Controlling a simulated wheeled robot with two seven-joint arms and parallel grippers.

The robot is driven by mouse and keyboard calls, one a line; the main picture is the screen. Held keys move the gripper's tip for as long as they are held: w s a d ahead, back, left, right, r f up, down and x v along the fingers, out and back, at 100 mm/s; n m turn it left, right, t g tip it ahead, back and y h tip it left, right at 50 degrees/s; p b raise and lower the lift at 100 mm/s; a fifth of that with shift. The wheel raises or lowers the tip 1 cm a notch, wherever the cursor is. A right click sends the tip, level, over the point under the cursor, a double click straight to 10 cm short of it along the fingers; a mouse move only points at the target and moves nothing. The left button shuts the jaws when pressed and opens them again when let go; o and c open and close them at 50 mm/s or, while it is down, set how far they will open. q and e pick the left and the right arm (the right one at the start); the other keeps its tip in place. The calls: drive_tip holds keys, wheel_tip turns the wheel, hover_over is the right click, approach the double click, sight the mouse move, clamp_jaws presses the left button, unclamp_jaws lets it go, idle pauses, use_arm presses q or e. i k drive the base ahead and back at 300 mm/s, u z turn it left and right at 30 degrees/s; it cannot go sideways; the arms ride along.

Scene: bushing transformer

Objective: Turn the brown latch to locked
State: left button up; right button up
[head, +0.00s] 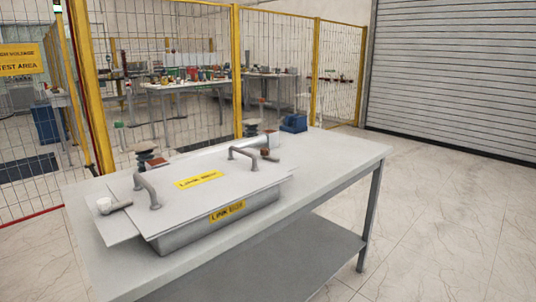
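A grey link box (215,222) with a flat pale lid (215,193) stands on the table. The lid has two grey arched handles and a yellow label. Two small reddish-brown pieces show behind the lid, a left brown piece (156,163) below a dark ribbed bushing (147,150) and a right brown piece (268,150) past the right handle (245,158). Both are small and partly hidden; I cannot tell which is the latch or how it is turned. Neither of my grippers is in view.
The grey table (345,155) has clear room at its right end and a lower shelf. A white-and-grey fitting (113,206) sits at the box's left end. A blue bin (293,123) shows near the table's far edge. A yellow-posted mesh fence (237,70) stands behind.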

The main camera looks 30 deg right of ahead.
sight(265, 152)
drive_tip(key=z, duration=2.65)
drive_tip(key=i, duration=2.25)
drive_tip(key=u, duration=1.4)
